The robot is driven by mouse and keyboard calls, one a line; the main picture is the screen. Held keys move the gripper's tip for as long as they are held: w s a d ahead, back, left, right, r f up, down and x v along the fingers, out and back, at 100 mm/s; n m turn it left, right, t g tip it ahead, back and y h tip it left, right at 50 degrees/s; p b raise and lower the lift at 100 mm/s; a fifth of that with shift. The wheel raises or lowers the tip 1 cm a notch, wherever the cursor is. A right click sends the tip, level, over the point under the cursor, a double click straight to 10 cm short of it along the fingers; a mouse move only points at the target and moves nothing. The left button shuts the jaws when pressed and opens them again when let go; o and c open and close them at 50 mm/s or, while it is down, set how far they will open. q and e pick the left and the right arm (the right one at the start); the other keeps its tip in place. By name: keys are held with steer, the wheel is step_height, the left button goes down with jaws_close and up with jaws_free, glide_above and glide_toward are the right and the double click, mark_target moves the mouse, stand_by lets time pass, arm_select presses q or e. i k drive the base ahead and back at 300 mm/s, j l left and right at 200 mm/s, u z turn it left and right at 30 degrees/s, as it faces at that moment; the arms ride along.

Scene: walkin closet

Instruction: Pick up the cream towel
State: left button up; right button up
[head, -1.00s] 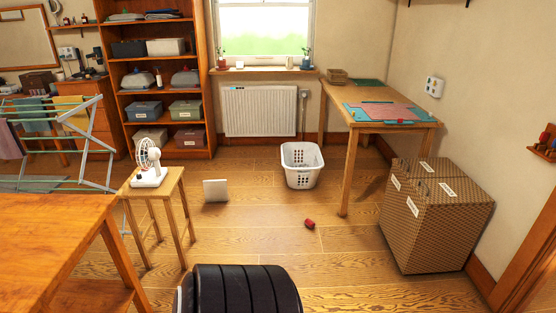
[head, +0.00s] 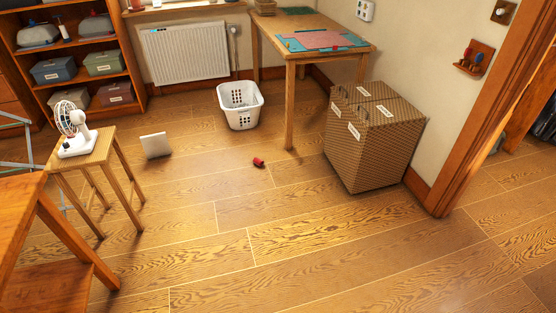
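I see no cream towel in the head view. At the far left edge only a few pale bars of the drying rack (head: 14,122) show, with no cloth visible on them. The white laundry basket (head: 240,106) stands on the floor near the radiator; its contents are not clear. Neither of my grippers is in view.
A small wooden stool (head: 92,158) with a white fan (head: 73,130) and a wooden table (head: 22,215) stand at left. A wicker hamper (head: 375,140) and a craft table (head: 310,50) stand at right. A small red object (head: 258,162) lies on mostly clear floor; a doorway opens at right.

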mark_target(156, 145)
steer(key=j+u, duration=0.2)
steer(key=u, duration=1.05)
steer(key=i+j+u, duration=0.15)
steer(key=j+u, duration=0.2)
steer(key=j, duration=0.15)
steer(key=i+j+u, duration=0.2)
steer(key=j+u, duration=0.2)
steer(key=i+j+u, duration=0.35)
steer(key=j, duration=0.2)
steer(key=i+j+u, duration=0.2)
steer(key=j+u, duration=0.2)
steer(key=i+j+u, duration=0.3)
steer(key=i, duration=0.25)
steer(key=i+j+u, duration=0.2)
steer(key=i+u, duration=0.15)
steer(key=i, duration=0.2)
steer(key=i+u, duration=0.3)
steer(key=i, duration=2)
steer(key=i+l+z, duration=0.1)
steer(key=i+z, duration=0.65)
steer(key=i+j+z, duration=0.1)
steer(key=i+z, duration=0.3)
steer(key=i+j+z, duration=0.2)
steer(key=z, duration=0.2)
steer(key=i+l+z, duration=0.25)
steer(key=i+z, duration=0.7)
steer(key=i+j+z, duration=0.15)
steer(key=i+z, duration=0.3)
steer(key=i, duration=1.95)
steer(key=l+z, duration=0.05)
